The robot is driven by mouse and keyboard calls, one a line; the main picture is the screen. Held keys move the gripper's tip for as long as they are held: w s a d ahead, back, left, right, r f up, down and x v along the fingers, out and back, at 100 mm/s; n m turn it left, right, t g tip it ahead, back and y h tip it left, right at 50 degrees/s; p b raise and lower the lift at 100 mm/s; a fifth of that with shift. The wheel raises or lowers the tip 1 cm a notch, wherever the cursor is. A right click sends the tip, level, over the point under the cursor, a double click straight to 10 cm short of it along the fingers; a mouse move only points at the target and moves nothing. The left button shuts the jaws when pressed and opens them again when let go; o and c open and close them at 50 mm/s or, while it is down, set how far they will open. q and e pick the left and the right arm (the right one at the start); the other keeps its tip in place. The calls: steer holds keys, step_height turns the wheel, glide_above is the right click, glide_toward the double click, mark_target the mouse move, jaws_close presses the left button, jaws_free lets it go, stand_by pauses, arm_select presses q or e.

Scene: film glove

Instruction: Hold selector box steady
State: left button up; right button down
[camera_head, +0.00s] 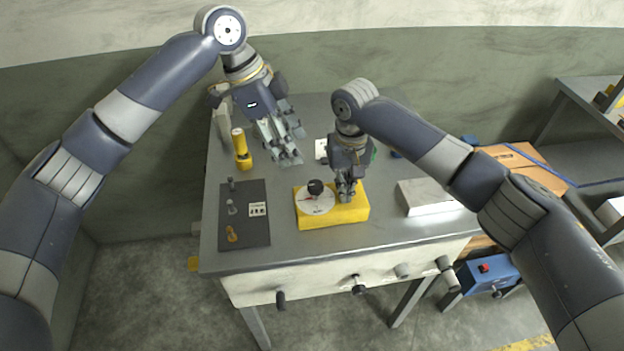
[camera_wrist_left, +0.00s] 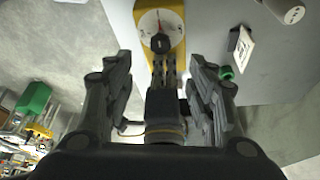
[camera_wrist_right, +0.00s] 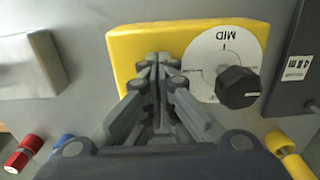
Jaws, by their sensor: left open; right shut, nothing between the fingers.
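The yellow selector box (camera_head: 343,212) lies on the grey table, with a white dial and a black knob (camera_head: 315,187) on its left part. In the right wrist view the dial (camera_wrist_right: 207,56) reads "MID" beside the black knob (camera_wrist_right: 237,87). My right gripper (camera_head: 347,198) is shut and empty, its fingertips at the top of the box beside the dial; whether they touch cannot be told. My left gripper (camera_head: 291,150) is open and empty above the table, behind the box. The left wrist view shows the box (camera_wrist_left: 176,13) beyond its open fingers.
A dark panel (camera_head: 259,232) with several small pegs lies left of the box. A yellow cylinder (camera_head: 241,150) stands behind that panel. A white block (camera_head: 424,196) sits to the right. Knobs and handles stick out along the table's front.

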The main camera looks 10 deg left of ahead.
mark_target(314, 185)
arm_select(q)
steer(key=x, duration=1.2)
steer(key=c, duration=1.1)
